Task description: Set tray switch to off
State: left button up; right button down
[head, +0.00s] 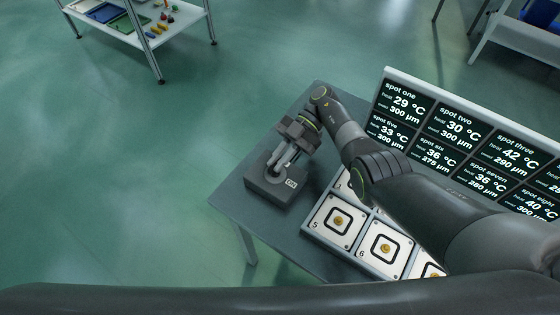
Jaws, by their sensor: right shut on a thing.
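The tray switch is a dark grey box (268,191) on the left end of the table, with a small light label (291,183) on its front right that seems to read "ON". A grey lever (286,158) rises from the top of the box. My right gripper (291,146) reaches over from the right and is shut on the lever's upper part. The fingers hide the lever's top, so its exact tilt is hard to tell. My left gripper is not in view.
A panel (338,226) with numbered square spots lies right of the switch, partly hidden by my right arm. A display board (455,118) with temperatures stands behind it. The table's left edge (228,190) is close to the switch. A shelf (150,38) stands far back left.

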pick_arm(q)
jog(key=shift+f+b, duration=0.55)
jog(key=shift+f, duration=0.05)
pick_arm(e)
jog(key=shift+a+f+n+g+h, duration=0.1)
jog(key=shift+n+g+h, duration=0.6)
jog(key=shift+n+h, duration=0.2)
jog(key=c, duration=1.5)
grip_release()
jog(key=shift+w, duration=0.1)
